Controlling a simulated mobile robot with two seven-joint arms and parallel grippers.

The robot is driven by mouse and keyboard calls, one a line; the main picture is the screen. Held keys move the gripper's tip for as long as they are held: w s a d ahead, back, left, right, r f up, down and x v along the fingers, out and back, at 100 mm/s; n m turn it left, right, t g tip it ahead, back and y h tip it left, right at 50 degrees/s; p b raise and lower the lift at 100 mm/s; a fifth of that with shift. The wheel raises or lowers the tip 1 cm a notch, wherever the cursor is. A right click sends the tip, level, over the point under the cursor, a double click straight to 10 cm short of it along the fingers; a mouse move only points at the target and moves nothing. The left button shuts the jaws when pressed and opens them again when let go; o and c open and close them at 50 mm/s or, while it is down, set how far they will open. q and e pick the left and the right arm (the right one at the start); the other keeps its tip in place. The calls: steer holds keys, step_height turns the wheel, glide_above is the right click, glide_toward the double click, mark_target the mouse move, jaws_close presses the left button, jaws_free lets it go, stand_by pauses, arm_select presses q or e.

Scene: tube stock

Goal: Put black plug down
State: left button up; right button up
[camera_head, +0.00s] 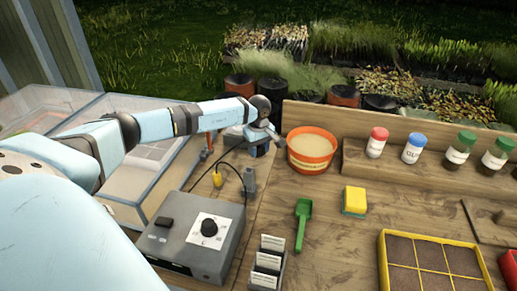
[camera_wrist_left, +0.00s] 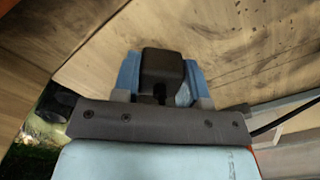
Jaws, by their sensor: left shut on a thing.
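My left gripper (camera_head: 262,137) is over the far end of the wooden bench, left of the orange-rimmed tub. In the left wrist view its two blue fingers (camera_wrist_left: 160,88) are shut on the black plug (camera_wrist_left: 163,68), which sits between them. The plug is too small and covered to make out clearly in the head view. I cannot tell whether it touches the bench. My right gripper is not in view.
A grey control box (camera_head: 196,244) with a dial stands front left, with black cables near it. A yellow plug (camera_head: 217,180) and grey block (camera_head: 249,181) are behind it. The orange tub (camera_head: 311,146), sponge (camera_head: 354,200) and green scoop (camera_head: 302,222) are to the right.

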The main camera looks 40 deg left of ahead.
mark_target(259, 147)
arm_select(q)
steer(key=shift+f+b, duration=0.55)
steer(key=shift+f, duration=0.05)
steer(key=o, duration=1.2)
steer(key=shift+r, duration=0.1)
steer(key=shift+r+p, duration=0.3)
steer(key=shift+p, duration=0.05)
steer(key=shift+r+p, duration=0.5)
steer(key=shift+r, duration=0.1)
steer(key=shift+r+b, duration=0.55)
steer(key=shift+r, duration=5.1)
